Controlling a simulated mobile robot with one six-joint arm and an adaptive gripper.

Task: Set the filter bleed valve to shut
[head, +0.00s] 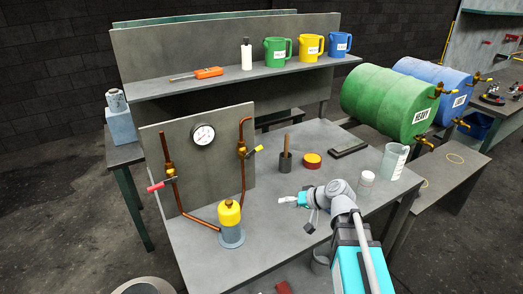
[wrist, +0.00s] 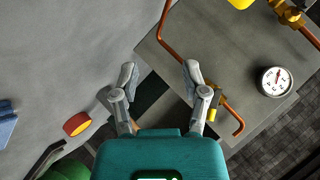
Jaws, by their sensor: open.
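A grey upright panel (head: 212,180) carries two copper pipes with brass valves. The left valve (head: 170,172) has a red lever, roughly level and slightly tilted. The right valve (head: 242,148) has a yellow lever (head: 255,151), angled out to the right. No readable label shows which is the filter bleed valve. A yellow-topped filter canister (head: 230,222) stands at the panel's foot. My gripper (head: 283,200) is open and empty, right of the canister and apart from the panel. In the wrist view my gripper (wrist: 160,72) has spread fingers; its right finger partly covers the yellow lever (wrist: 212,115).
A pressure gauge (head: 203,135) sits between the pipes. A dark pot with a wooden handle (head: 286,157), a red-yellow tin (head: 312,160), a white-lidded jar (head: 366,182) and a clear beaker (head: 394,161) stand on the bench. Bench surface (head: 275,235) near the gripper is clear.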

